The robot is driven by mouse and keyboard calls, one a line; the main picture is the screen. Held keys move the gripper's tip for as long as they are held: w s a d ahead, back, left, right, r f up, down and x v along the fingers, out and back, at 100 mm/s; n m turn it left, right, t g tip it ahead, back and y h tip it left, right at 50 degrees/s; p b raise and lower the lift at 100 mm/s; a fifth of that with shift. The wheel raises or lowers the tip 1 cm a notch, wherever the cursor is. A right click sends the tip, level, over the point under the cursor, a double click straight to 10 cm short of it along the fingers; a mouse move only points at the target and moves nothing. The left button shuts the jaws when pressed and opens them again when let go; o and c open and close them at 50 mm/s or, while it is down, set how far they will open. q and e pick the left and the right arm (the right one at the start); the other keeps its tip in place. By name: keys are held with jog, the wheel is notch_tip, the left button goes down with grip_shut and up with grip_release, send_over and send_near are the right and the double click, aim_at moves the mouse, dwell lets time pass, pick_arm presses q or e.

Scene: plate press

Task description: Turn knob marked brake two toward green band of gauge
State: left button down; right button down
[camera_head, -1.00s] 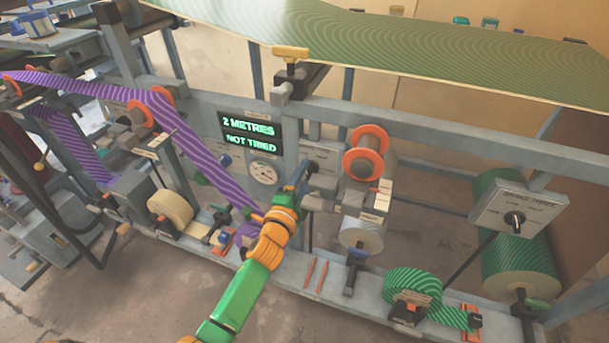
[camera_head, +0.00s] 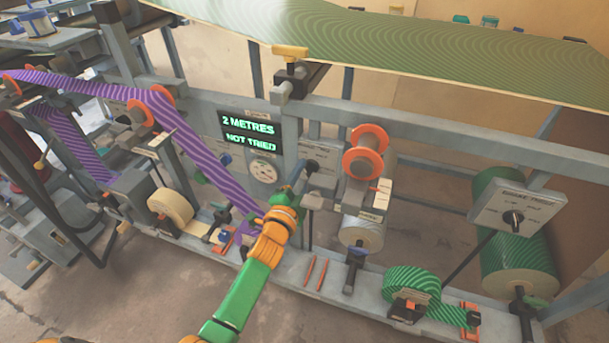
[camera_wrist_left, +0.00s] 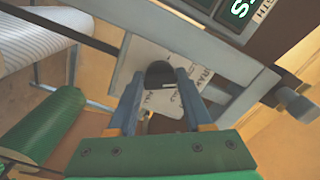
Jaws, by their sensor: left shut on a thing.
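My left gripper (camera_head: 304,176) reaches in from below to a pale plate on the machine's front rail. In the left wrist view its two fingers are shut on a dark round knob (camera_wrist_left: 160,73), one finger on each side. The pale plate behind the knob (camera_wrist_left: 190,88) carries lettering that reads partly as "BRAKE" and "FULL"; the brake number is hidden. A round white gauge (camera_head: 263,172) sits left of the gripper, under the display (camera_head: 249,130) reading "2 METRES NOT TRIED". The gauge's needle and band are too small to read. My right gripper is not in view.
Another plate (camera_head: 492,207) with a dark knob (camera_head: 514,218) stands at the right before a green roll. A purple striped web (camera_head: 190,135) runs down left of my arm. Orange-flanged rollers (camera_head: 362,163) stand close right of the gripper.

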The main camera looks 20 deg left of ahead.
pick_arm(q)
jog(key=shift+c, duration=1.6)
grip_release()
jog(key=shift+s, duration=0.1)
jog(key=s, duration=0.7)
jog(key=shift+p, duration=0.4)
jog(key=shift+a+f, duration=0.1)
